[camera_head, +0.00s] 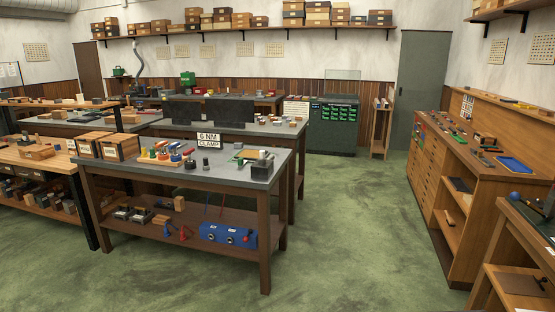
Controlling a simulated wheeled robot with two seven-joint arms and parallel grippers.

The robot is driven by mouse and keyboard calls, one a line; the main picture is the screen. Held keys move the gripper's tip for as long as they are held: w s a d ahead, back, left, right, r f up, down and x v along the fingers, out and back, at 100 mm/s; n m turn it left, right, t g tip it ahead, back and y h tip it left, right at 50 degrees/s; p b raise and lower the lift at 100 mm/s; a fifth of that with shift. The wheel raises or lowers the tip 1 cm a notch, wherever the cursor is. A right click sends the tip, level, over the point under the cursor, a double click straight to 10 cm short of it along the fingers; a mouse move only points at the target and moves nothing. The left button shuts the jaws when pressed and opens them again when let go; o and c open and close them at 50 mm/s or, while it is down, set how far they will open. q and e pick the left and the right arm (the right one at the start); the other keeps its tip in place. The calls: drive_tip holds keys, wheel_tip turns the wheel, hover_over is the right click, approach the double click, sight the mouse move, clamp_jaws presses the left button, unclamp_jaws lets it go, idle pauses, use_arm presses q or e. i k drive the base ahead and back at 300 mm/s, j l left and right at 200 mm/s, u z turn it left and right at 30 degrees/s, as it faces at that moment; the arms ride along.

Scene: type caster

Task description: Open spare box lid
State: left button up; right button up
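No box in view can be read as the spare box; any labels are too small to read. Two wooden boxes with dark edges stand side by side at the left end of the near grey-topped table: a left box (90,146) and a right box (121,148). Both look closed. An open-looking wooden box (37,153) sits on the wooden bench at the left. Many more wooden and dark boxes (221,18) stand on the high wall shelf at the back. Neither of my grippers is in view.
A wooden cabinet (455,215) stands at right. The green floor (360,220) between is clear.

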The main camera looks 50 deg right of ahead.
sight(119, 138)
drive_tip(key=i+l+z, duration=0.15)
drive_tip(key=z, duration=0.3)
drive_tip(key=i+l+z, duration=0.15)
drive_tip(key=l+z, duration=0.25)
drive_tip(key=i+l+z, duration=0.1)
drive_tip(key=z, duration=0.35)
drive_tip(key=i+l, duration=0.1)
drive_tip(key=i, duration=0.2)
drive_tip(key=i+l, duration=0.15)
drive_tip(key=i, duration=0.1)
